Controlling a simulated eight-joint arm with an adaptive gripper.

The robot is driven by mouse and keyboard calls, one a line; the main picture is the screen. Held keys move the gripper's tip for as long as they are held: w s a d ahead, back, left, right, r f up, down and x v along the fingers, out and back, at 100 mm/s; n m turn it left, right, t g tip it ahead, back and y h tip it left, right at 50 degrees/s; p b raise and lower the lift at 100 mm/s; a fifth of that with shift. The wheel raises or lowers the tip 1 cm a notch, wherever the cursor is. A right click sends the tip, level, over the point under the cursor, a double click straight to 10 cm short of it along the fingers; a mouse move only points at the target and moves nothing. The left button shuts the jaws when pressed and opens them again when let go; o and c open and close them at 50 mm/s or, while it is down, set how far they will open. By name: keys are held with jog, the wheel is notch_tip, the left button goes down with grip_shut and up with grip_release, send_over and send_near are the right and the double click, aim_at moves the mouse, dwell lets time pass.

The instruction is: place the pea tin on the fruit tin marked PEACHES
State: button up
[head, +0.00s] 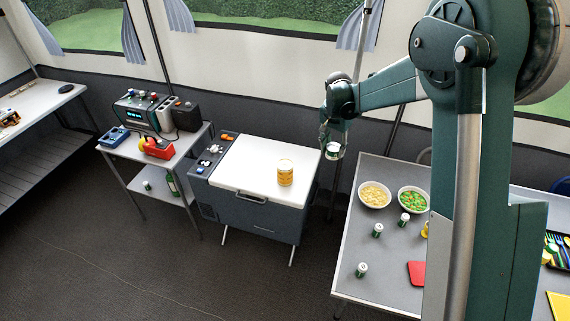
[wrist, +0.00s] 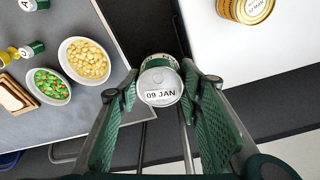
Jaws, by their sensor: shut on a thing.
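My gripper (head: 332,146) is shut on a small tin with a pale lid (head: 332,153), held in the air between the cool box and the grey table. In the wrist view the held tin (wrist: 161,84) shows a green side and a lid printed "09 JAN"; its side label is mostly hidden, so I cannot read that it is peas. The fingers (wrist: 160,92) press on both sides of it. A yellow-gold tin (head: 285,173) stands upright on the cool box's white lid. It also shows at the top right of the wrist view (wrist: 246,10). I cannot read PEACHES on it.
The cool box lid (head: 247,165) is clear around the yellow tin. The grey table (head: 352,220) holds two bowls (head: 374,194), several small green-and-white tins (head: 377,230) and a red item (head: 416,273). A side table (head: 128,150) with a radio-like device stands left of the cool box.

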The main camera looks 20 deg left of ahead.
jog(key=r+n+p, duration=0.2)
send_over(286, 163)
jog(key=shift+s+a+f, duration=0.1)
jog(key=shift+s+a, duration=0.05)
jog(key=shift+s, duration=0.25)
jog(key=shift+f+b, duration=0.5)
jog(key=shift+f, duration=2.6)
jog(key=shift+f, duration=0.1)
jog(key=shift+f, duration=1.8)
jog(key=shift+f, duration=0.1)
jog(key=o, duration=0.9)
jog(key=shift+c, duration=0.2)
jog(key=shift+o, duration=0.5)
